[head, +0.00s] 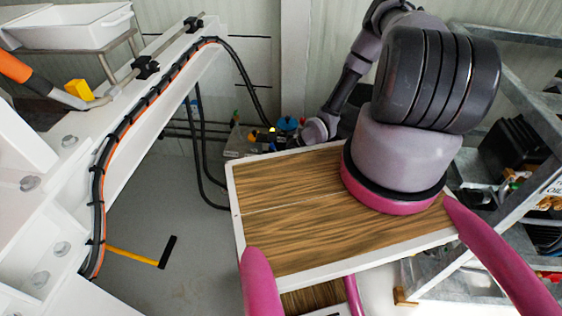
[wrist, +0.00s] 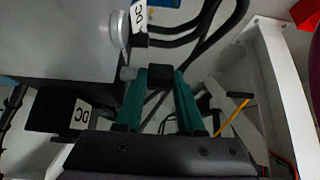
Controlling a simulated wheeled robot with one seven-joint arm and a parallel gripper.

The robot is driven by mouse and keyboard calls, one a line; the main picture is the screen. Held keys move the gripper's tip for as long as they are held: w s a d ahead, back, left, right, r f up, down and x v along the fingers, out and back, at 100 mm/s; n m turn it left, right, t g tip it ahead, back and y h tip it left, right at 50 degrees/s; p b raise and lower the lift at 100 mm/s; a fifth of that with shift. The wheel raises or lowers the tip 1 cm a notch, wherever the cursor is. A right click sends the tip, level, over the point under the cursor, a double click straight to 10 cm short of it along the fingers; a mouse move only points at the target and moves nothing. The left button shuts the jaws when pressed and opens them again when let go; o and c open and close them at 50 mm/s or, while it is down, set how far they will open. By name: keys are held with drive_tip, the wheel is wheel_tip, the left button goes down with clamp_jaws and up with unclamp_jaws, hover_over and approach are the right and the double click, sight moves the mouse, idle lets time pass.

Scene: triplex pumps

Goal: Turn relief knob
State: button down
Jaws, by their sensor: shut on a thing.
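In the wrist view, my gripper (wrist: 160,82) reaches forward with its two green fingers. They are shut on a small dark block between their tips, which appears to be the relief knob (wrist: 159,76). Its marking and exact turn angle cannot be read. In the head view, my arm reaches down behind the wooden board to a cluster of small fittings (head: 258,136) with coloured parts by the wall. The gripper and the knob cannot be made out clearly there.
Black hoses (wrist: 205,40) curve close by. A white frame (head: 150,100) stands left, with a yellow bar (head: 135,255) below. A metal rack (head: 510,200) stands right.

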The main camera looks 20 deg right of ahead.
drive_tip(key=shift+d, duration=0.1)
idle(0.5)
drive_tip(key=c, duration=0.8)
unclamp_jaws()
drive_tip(key=v, duration=1)
drive_tip(key=shift+s+d, duration=0.2)
drive_tip(key=shift+d, duration=0.2)
drive_tip(key=shift+r, duration=0.1)
